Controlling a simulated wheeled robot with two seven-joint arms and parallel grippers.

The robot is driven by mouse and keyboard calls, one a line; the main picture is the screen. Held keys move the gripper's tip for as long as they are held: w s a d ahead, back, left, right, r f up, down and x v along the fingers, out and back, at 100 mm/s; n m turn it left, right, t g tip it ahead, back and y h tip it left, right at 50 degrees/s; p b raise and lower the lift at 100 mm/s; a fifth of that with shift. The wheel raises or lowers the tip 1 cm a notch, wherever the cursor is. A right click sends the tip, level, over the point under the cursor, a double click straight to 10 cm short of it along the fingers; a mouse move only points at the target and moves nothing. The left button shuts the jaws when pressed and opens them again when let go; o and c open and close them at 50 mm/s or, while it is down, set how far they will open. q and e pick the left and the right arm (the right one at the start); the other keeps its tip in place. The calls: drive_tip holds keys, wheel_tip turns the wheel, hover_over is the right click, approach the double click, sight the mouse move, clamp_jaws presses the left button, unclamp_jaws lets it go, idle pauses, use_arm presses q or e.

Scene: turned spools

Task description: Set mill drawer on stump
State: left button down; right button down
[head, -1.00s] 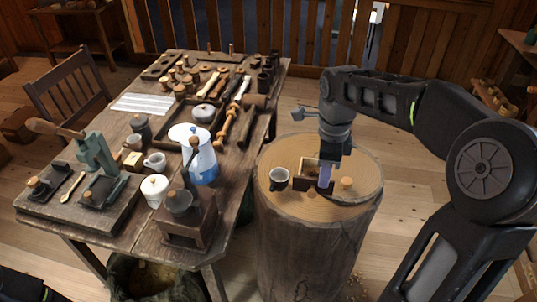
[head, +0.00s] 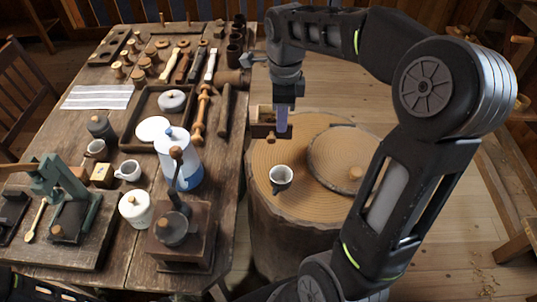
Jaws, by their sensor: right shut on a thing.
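The mill drawer (head: 262,128), a small dark wooden box with a round knob on its front, is at the far left edge of the stump top. My right gripper (head: 283,128) points down and is shut on it. I cannot tell whether the drawer's underside touches the stump or hangs just above it. The stump (head: 290,212) is a wide cut log with a pale top. The coffee mill (head: 183,245) stands on the table's near right corner. My left gripper is out of view.
A grey cup (head: 281,179) stands on the stump in front of the drawer. A round wooden lid (head: 330,160) with a knob lies to its right. The table (head: 110,255) at left is crowded with a blue-white pot (head: 185,165), tools and spools. The stump's near part is bare.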

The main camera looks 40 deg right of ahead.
sight(281, 138)
drive_tip(key=shift+f+p, duration=0.45)
drive_tip(key=shift+f, duration=2.7)
drive_tip(key=shift+f+p, duration=0.3)
drive_tip(key=shift+f, duration=1.55)
drive_tip(key=shift+f, duration=0.15)
drive_tip(key=c, duration=1.5)
unclamp_jaws()
drive_tip(key=shift+c, duration=0.2)
